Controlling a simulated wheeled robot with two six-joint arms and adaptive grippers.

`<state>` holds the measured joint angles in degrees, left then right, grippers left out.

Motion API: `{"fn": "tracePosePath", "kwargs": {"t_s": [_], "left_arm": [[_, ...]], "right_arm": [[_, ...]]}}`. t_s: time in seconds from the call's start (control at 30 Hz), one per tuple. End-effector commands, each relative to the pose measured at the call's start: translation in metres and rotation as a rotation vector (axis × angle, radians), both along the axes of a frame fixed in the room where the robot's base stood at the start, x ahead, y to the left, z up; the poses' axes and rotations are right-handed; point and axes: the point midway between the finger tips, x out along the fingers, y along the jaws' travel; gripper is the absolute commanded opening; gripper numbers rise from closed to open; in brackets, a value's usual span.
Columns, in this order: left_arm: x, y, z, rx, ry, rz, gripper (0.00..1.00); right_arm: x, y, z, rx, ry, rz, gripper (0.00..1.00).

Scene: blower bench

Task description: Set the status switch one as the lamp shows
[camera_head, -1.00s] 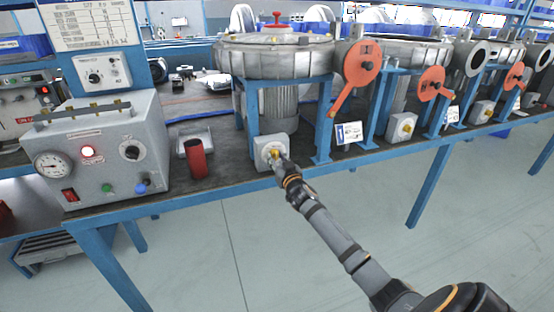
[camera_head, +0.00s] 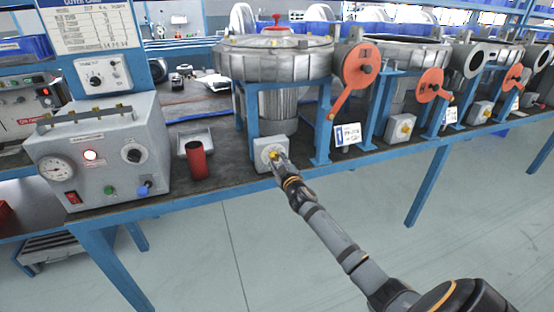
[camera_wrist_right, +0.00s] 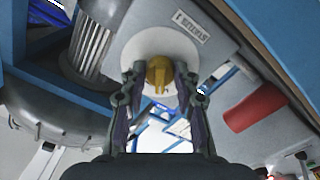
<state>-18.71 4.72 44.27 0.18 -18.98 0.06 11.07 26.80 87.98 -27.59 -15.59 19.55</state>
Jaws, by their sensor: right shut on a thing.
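The status switch one is a pale grey box (camera_head: 262,146) with a yellow knob (camera_wrist_right: 160,72), on the bench front below the first blower. A small label (camera_wrist_right: 190,27) is beside the knob in the wrist view. My right gripper (camera_wrist_right: 160,88) is shut on the yellow knob, one finger on each side; its tips partly hide the knob in the head view. My left gripper is in neither view.
A red cylinder (camera_head: 197,159) stands left of the switch, also seen in the wrist view (camera_wrist_right: 254,107). The blower (camera_head: 272,60) and its blue frame rise behind. An orange hand lever (camera_head: 358,68) hangs to the right. The floor in front is clear.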

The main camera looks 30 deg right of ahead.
Motion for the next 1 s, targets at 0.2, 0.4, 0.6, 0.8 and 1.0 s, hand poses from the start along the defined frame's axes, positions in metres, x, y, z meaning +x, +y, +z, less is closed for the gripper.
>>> {"fn": "tracePosePath", "kwargs": {"t_s": [0.2, 0.4, 0.6, 0.8, 1.0], "left_arm": [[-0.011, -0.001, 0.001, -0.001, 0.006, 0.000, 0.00], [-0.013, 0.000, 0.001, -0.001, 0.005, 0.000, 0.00], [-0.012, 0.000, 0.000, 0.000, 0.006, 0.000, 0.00], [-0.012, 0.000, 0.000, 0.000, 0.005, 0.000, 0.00], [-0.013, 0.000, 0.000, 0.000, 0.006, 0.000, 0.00]], "right_arm": [[0.000, 0.000, 0.001, -0.119, 0.028, 0.001, 0.00], [0.000, 0.000, 0.001, -0.181, 0.043, 0.001, 0.00], [0.000, 0.000, 0.000, -0.206, 0.049, 0.001, 0.00], [0.000, 0.000, 0.000, -0.209, 0.050, 0.001, 0.00], [0.000, 0.000, 0.000, -0.208, 0.050, 0.001, 0.36]]}}
